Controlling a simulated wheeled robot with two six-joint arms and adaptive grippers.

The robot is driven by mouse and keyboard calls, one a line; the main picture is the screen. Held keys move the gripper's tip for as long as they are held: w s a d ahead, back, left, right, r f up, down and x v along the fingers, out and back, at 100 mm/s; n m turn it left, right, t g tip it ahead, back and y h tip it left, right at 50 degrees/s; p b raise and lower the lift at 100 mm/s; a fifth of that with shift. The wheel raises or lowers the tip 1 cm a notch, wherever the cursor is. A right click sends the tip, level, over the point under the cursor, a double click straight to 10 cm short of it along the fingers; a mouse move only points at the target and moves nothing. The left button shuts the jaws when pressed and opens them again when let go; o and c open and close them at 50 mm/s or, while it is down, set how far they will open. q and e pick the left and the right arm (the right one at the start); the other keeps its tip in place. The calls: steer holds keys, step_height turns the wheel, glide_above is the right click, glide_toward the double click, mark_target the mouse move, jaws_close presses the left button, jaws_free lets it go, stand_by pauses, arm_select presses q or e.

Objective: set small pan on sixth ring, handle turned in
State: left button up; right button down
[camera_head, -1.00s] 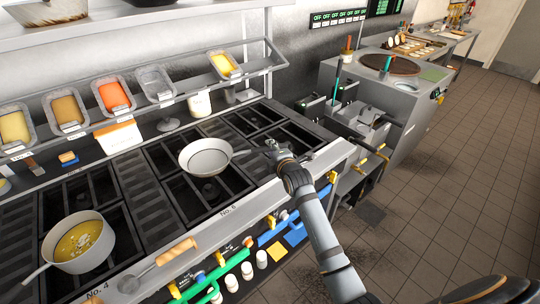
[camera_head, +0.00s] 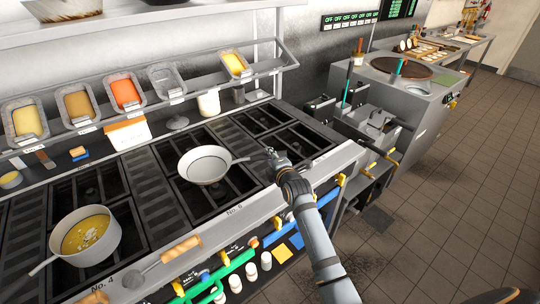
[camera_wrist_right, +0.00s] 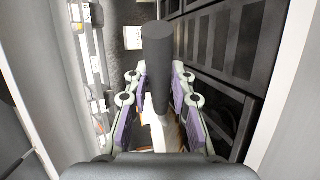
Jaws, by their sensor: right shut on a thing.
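In the right wrist view the dark handle end (camera_wrist_right: 157,60) stands between the fingers (camera_wrist_right: 155,85); the pan bowl is not clearly visible there. My left gripper is not in view.
A pot of yellow soup (camera_head: 86,236) stands on the left front burner near "No. 4". Wooden-handled utensils (camera_head: 165,262) lie along the stove's front edge. Food trays (camera_head: 125,95) line the shelf behind. Fryer baskets (camera_head: 375,125) stand to the right. The grates right of the pan are clear.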

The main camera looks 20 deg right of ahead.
steer(key=shift+f+b, duration=1.55)
steer(key=shift+f, duration=1)
steer(key=shift+f+b, duration=0.35)
steer(key=shift+f, duration=0.3)
steer(key=c, duration=1.1)
jaws_free()
steer(key=shift+o, duration=0.2)
steer(key=shift+f, duration=0.2)
steer(key=v, duration=1.2)
steer(key=shift+r, duration=0.2)
